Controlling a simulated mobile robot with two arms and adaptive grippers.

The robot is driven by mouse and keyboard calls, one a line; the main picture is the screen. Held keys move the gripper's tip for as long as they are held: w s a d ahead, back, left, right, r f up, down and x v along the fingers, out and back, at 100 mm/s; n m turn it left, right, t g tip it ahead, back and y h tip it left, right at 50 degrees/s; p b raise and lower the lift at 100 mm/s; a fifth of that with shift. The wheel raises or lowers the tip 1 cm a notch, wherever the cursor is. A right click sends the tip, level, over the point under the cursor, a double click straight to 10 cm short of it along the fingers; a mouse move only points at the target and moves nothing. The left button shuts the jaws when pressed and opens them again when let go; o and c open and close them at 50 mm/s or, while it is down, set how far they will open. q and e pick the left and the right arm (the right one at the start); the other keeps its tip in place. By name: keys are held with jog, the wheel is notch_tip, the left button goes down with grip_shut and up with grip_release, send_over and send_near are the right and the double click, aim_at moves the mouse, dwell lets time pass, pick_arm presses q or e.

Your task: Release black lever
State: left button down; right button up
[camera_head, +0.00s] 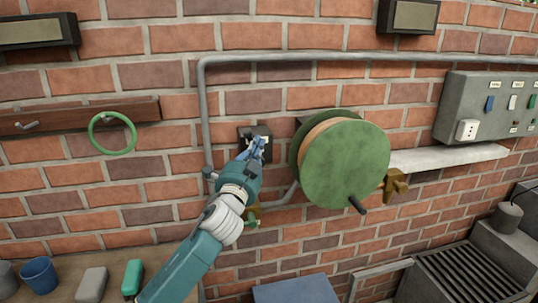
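A small black fixture (243,130) is mounted on the brick wall left of the green reel. My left gripper (257,147) reaches up from the lower left, with its blue fingertips right in front of this fixture. The fingers and wrist cover much of it, so I cannot tell whether they touch or grip a lever there. A black handle (357,204) sticks out from the lower part of the green reel (345,165), apart from the gripper. My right gripper is not in view.
A grey pipe (206,110) runs beside and above the fixture. A brass tap (396,186) is right of the reel. A green ring (113,133) hangs at left. A grey switch panel (460,100) is at right. A blue cup (39,274) stands at lower left.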

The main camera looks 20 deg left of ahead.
pick_arm(q)
jog(key=s+a+f+n+t+y+b, duration=0.1)
jog(key=s+a+f+n+y+b, duration=0.1)
jog(key=b, duration=0.7)
jog(key=shift+s+a+f+n+y, duration=0.45)
jog(key=shift+a+f+n, duration=0.75)
jog(key=shift+f+n, duration=0.45)
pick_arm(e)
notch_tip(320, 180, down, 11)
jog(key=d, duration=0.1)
pick_arm(q)
jog(key=shift+f, duration=0.1)
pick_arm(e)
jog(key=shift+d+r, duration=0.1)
